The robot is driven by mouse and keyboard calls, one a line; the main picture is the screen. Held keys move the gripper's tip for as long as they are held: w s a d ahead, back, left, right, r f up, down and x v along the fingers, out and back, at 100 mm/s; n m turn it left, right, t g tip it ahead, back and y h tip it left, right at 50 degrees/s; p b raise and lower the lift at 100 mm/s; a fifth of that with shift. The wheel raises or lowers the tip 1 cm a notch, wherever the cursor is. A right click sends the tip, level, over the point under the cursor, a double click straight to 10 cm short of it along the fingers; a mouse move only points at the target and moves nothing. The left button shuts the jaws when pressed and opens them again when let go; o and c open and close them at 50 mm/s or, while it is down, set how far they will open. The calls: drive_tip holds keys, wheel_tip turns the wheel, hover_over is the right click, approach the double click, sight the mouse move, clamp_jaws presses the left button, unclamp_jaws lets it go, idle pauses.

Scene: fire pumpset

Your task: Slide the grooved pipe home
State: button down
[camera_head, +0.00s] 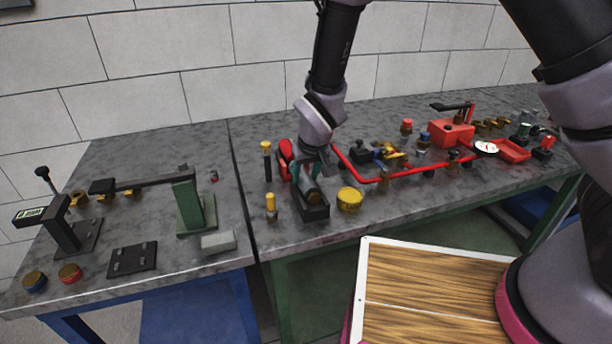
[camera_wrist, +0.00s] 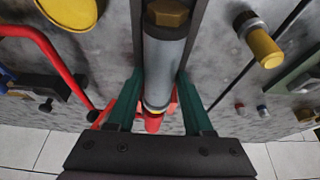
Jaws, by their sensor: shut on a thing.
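The grooved pipe is a grey cylinder (camera_wrist: 165,65) with a brass hex end at the top of the wrist view; that end (camera_head: 314,197) also shows in the head view. It lies between the walls of a black cradle (camera_head: 314,213) near the table's front edge. My gripper (camera_head: 312,178) is over the cradle, its green fingers shut on the pipe's two sides, as the wrist view (camera_wrist: 162,82) shows. A red part (camera_wrist: 152,123) shows beyond the pipe's lower end. Whether the pipe touches it is hidden by my gripper.
A red pipe run (camera_head: 400,177) with fittings is close on the right. A yellow cap (camera_head: 349,199) stands right of the cradle, and a yellow-topped plug (camera_head: 271,206) stands left. A green stand (camera_head: 195,205) with a long lever is further left. Bare table lies in front.

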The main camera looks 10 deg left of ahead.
drive_tip(key=shift+w+a+r, duration=0.1)
drive_tip(key=shift+w+a, duration=0.4)
drive_tip(key=shift+w, duration=0.25)
drive_tip(key=shift+w+a, duration=0.45)
drive_tip(key=shift+w, duration=0.3)
drive_tip(key=shift+c, duration=1.1)
unclamp_jaws()
